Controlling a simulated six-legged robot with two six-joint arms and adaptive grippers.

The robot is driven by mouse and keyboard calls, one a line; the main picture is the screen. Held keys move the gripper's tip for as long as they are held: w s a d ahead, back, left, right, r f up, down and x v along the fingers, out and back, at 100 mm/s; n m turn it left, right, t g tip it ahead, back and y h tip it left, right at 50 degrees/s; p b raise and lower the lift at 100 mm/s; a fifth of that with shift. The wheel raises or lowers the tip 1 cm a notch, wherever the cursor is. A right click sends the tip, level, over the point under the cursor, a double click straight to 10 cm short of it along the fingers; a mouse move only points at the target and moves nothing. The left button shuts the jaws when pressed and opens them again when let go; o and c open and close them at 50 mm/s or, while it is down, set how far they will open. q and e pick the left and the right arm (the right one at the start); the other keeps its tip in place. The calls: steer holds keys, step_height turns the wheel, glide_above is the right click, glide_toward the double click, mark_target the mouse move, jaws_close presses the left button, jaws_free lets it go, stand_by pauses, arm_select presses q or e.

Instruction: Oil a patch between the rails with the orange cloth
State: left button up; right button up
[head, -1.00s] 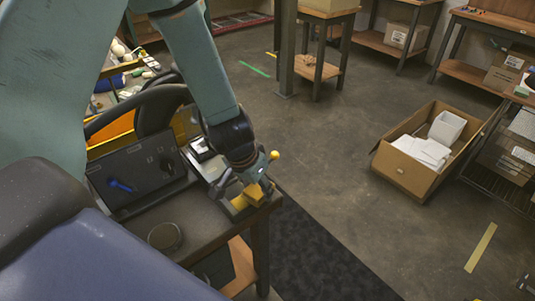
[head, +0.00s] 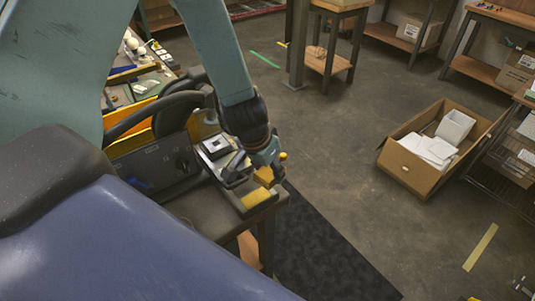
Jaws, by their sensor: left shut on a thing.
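My left gripper (head: 268,168) points down over the front right corner of the dark-topped bench (head: 222,221). It is shut on a small yellow-orange thing (head: 263,176), which looks like the orange cloth; its shape is mostly hidden. Beneath it lies a low dark metal piece (head: 229,189) with a yellow end (head: 257,197), probably the rails. Any patch between the rails is too small and covered to make out. I cannot tell whether the cloth touches the metal. My right gripper is not in view.
A grey block with a square top (head: 216,147) and a dark panel (head: 160,165) stand left of the gripper. A cardboard box (head: 408,170) with white contents sits on the floor at right. A dark mat (head: 325,250) and open floor lie beside the bench.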

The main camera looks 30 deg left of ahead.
arm_select(q)
steer(key=shift+w+r+p, duration=0.2)
steer(key=shift+r+p, duration=0.5)
steer(key=shift+r, duration=0.35)
steer(key=shift+s, duration=0.3)
steer(key=shift+w, duration=0.35)
